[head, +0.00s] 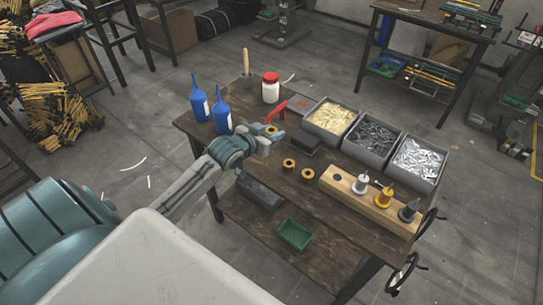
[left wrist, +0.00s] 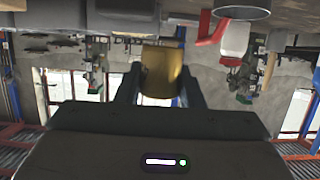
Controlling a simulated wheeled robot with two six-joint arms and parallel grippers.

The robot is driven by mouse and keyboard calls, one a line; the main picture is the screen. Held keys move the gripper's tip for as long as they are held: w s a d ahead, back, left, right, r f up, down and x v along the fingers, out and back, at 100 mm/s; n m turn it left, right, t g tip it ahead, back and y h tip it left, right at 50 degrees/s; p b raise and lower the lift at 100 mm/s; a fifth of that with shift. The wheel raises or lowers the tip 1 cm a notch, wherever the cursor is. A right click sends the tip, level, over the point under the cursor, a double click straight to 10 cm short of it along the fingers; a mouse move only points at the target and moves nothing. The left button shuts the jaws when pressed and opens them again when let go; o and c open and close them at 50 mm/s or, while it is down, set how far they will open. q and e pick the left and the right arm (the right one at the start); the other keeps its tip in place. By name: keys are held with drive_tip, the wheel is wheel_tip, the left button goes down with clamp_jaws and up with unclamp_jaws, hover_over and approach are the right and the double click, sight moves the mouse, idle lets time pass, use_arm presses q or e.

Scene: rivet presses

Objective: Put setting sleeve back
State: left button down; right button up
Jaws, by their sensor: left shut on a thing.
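My left gripper (head: 275,133) is over the wooden workbench (head: 265,178), near the red lever. It is shut on a brass-coloured sleeve (left wrist: 161,72), which sits between the two fingers in the left wrist view. In the head view only a small part of this sleeve (head: 270,129) shows at the fingertips. Two similar brass-and-dark round sleeves (head: 289,164) (head: 307,173) stand on the bench just in front of the gripper. A light wooden block (head: 345,187) to the right carries a silver, a yellow and a dark upright piece. My right gripper is not in view.
Grey bins of small parts (head: 330,123) line the bench's back right. A red lever (head: 276,111) is close to the gripper. Two blue bottles (head: 222,115) and a red-capped white bottle (head: 270,88) stand at the left. A green tray (head: 294,234) lies on the lower shelf.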

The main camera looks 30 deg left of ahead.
sight(271, 159)
use_arm(q)
drive_tip(key=shift+f, duration=4.15)
drive_tip(key=c, duration=1)
unclamp_jaws()
drive_tip(key=shift+o, duration=0.2)
drive_tip(key=shift+s+r+p, duration=0.1)
drive_tip(key=shift+p, duration=0.2)
drive_tip(key=d+v, duration=0.1)
drive_tip(key=v, duration=1.1)
drive_tip(key=shift+a+p, duration=0.3)
drive_tip(key=shift+a, duration=0.1)
